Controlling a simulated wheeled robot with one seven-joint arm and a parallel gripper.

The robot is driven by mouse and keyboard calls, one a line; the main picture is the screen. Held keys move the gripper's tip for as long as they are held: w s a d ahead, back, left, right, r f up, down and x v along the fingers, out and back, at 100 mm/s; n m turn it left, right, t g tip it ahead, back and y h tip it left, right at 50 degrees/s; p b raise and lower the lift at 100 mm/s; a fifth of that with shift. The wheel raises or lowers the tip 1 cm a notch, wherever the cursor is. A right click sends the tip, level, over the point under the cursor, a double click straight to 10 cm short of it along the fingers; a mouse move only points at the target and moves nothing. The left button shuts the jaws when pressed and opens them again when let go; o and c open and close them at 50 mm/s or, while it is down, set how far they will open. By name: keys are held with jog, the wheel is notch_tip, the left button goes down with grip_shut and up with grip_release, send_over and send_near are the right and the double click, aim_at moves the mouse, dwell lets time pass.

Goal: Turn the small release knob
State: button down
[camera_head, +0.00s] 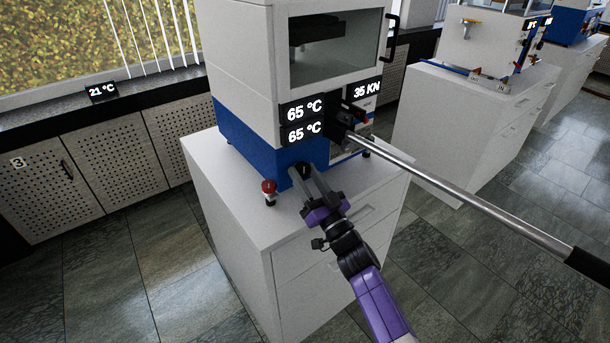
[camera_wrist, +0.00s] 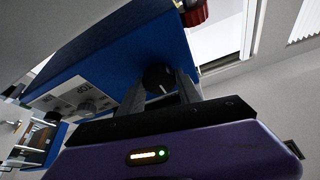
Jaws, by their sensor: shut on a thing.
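The small release knob is a black round knob (camera_head: 304,170) low on the blue base of the press (camera_head: 258,151). In the wrist view the knob (camera_wrist: 159,77) shows a pale pointer line and sits between the two fingers. My gripper (camera_head: 307,174) reaches it from the front right and is shut on it; in the wrist view the gripper's fingers (camera_wrist: 160,88) lie on either side of it. The fingers hide part of the knob's sides.
A long metal lever (camera_head: 460,188) slants out from the press to the lower right, close above my arm. A red knob (camera_head: 268,187) stands left of the gripper. The press rests on a white cabinet (camera_head: 235,222). Displays (camera_head: 303,121) read 65 °C and 35 KN.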

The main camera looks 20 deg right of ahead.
jog(key=shift+n, duration=0.4)
jog(key=n+y, duration=0.1)
jog(key=n, duration=0.1)
jog(key=n+y, duration=0.2)
jog(key=n, duration=0.1)
jog(key=shift+d+g, duration=0.15)
jog(key=shift+g, duration=0.25)
jog(key=n+g+y, duration=0.1)
jog(key=n, duration=0.2)
jog(key=n+g+y, duration=0.1)
jog(key=n, duration=0.2)
jog(key=shift+n+y, duration=0.4)
jog(key=n+g, duration=0.1)
jog(key=n, duration=0.1)
jog(key=n+g+y+p, duration=0.1)
jog(key=n, duration=0.2)
jog(key=shift+r+n, duration=0.1)
jog(key=shift+n, duration=0.2)
jog(key=shift+n+g+y+p, duration=0.4)
jog(key=shift+n+g, duration=0.5)
jog(key=shift+n, duration=0.9)
jog(key=c, duration=0.8)
grip_release()
